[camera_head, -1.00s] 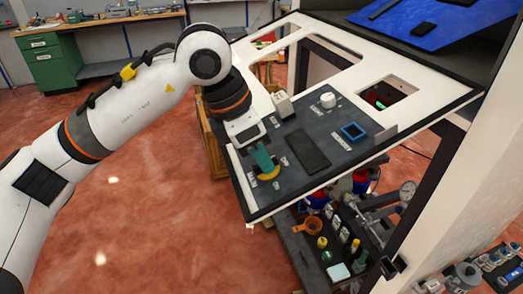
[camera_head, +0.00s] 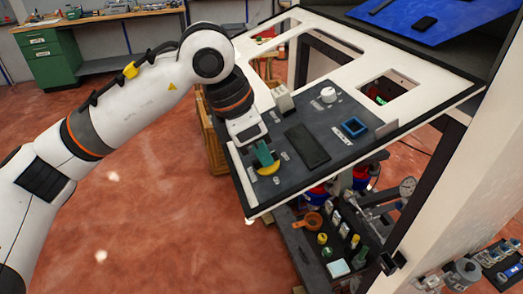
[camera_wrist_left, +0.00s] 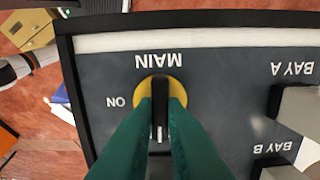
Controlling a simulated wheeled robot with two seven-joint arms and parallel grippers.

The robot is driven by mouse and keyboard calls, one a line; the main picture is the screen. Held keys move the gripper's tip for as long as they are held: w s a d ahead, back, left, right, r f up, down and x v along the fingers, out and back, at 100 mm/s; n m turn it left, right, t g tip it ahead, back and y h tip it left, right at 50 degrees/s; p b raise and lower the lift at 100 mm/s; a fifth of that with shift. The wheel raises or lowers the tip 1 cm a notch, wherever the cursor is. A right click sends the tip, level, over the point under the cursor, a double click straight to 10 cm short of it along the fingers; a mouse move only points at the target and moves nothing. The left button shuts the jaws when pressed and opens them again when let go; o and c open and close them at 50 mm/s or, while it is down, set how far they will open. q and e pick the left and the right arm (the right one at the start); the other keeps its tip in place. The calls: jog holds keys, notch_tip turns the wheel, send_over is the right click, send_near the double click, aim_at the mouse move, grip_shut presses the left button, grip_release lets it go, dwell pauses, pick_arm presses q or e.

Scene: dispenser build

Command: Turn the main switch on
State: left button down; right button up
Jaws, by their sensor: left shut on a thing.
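The main switch (camera_wrist_left: 175,90) is a yellow disc with a black handle (camera_wrist_left: 159,105), under the label MAIN, on a dark panel. The word ON stands left of the disc in the left wrist view, and the handle runs up and down there. In the head view, the yellow disc (camera_head: 268,169) shows at the panel's near left corner. My left gripper (camera_head: 264,155) has green fingers and is shut on the switch handle, one finger on each side. The fingers hide the lower part of the disc. My right gripper is not in view.
The dark panel also carries a white knob (camera_head: 327,95), a blue square frame (camera_head: 354,127), a black plate (camera_head: 307,145) and a pale block switch (camera_head: 283,98). Bay A (camera_wrist_left: 297,105) and Bay B (camera_wrist_left: 285,173) switches stand right of the main switch in the wrist view.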

pick_arm(q)
jog(key=m+b, duration=0.3)
jog(key=shift+f, duration=0.15)
jog(key=m+b, duration=0.3)
jog(key=m, duration=0.2)
jog(key=shift+s, duration=0.1)
jog(key=m+b, duration=0.1)
jog(key=m, duration=0.3)
jog(key=shift+m, duration=0.3)
jog(key=m, duration=0.4)
jog(key=shift+m+b, duration=0.3)
jog(key=shift+b, duration=0.1)
jog(key=shift+r, duration=0.2)
jog(key=c, duration=1.5)
grip_release()
jog(key=shift+a, duration=0.1)
